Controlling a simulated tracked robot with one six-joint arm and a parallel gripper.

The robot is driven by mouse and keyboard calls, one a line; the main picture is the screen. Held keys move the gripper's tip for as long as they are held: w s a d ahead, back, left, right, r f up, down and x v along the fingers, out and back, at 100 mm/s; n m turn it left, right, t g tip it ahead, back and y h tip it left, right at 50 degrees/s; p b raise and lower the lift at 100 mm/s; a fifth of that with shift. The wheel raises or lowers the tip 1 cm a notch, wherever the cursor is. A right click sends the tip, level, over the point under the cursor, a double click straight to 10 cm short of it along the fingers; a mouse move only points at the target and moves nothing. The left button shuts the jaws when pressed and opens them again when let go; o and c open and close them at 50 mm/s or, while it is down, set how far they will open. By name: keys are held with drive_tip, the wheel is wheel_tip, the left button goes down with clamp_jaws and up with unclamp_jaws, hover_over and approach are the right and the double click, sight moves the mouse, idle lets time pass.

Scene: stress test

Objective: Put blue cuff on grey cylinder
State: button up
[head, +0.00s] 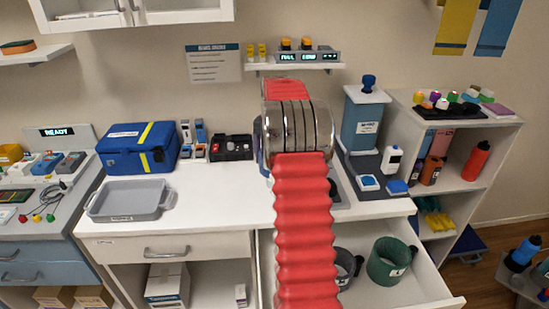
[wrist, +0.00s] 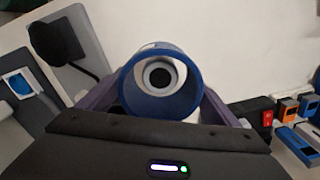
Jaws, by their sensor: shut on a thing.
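In the wrist view the blue cuff (wrist: 133,97) is an open ring seen nearly end-on. My gripper (wrist: 160,88) is shut on it, with purple-grey fingers at its left and right sides. Through the cuff's opening shows a round pale grey end with a dark centre (wrist: 160,75), which looks like the grey cylinder. It lies near the upper middle of the opening. I cannot tell whether the cuff is around the cylinder or only in front of it.
A grey tray (head: 131,201) and a blue case (head: 138,147) stand on the counter to the left. A black box with a red switch (head: 231,147) sits beside my arm. A blue-grey dispenser (head: 364,122) stands to the right. Below, an open drawer holds a green mug (head: 389,262).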

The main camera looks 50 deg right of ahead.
drive_tip(key=shift+f, duration=3.2)
idle(0.5)
idle(0.4)
drive_tip(key=o, duration=1)
wheel_tip(320, 180, up, 13)
drive_tip(key=shift+f, duration=0.1)
drive_tip(key=shift+r, duration=0.45)
idle(0.5)
